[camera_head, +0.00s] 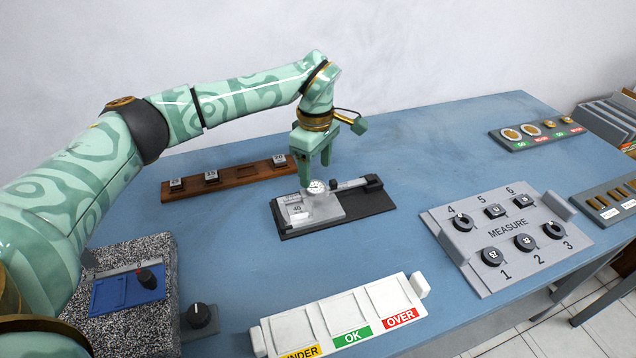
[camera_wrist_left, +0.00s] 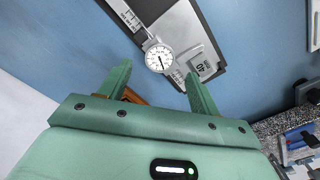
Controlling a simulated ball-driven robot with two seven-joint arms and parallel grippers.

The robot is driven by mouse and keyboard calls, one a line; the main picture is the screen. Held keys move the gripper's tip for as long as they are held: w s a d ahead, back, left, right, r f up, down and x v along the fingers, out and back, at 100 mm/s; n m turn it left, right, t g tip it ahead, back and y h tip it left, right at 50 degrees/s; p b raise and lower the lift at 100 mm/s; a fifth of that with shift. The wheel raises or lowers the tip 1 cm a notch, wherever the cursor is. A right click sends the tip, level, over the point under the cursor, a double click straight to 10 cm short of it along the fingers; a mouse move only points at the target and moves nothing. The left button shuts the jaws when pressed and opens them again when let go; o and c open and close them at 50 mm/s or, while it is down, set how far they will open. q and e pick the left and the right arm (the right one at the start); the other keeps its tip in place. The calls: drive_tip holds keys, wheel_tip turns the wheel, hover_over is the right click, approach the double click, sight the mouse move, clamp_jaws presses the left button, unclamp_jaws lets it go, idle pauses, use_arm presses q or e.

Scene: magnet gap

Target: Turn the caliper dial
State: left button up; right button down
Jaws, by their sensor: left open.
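The caliper (camera_head: 347,185) lies on a dark base plate (camera_head: 375,203) in the middle of the table. Its round white dial (camera_head: 317,187) with a dark needle shows in the head view. The dial also shows in the left wrist view (camera_wrist_left: 159,58). A block marked 40 (camera_head: 296,211) sits at the caliper's left end. My left gripper (camera_head: 315,174) is open and points down over the dial. In the left wrist view the open fingers (camera_wrist_left: 159,70) lie to either side of the dial, with nothing between them that I can see gripped. My right gripper is not in view.
A wooden rack (camera_head: 240,178) with marked blocks stands behind the caliper. A white UNDER/OK/OVER tray (camera_head: 340,310) lies in front. A MEASURE board (camera_head: 505,240) with several round parts is to the right. A granite slab (camera_head: 150,322) with a blue gauge is at the left.

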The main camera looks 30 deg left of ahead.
sight(316, 186)
use_arm(q)
drive_tip(key=shift+f+b, duration=0.45)
drive_tip(key=shift+f, duration=1.55)
drive_tip(key=c, duration=1)
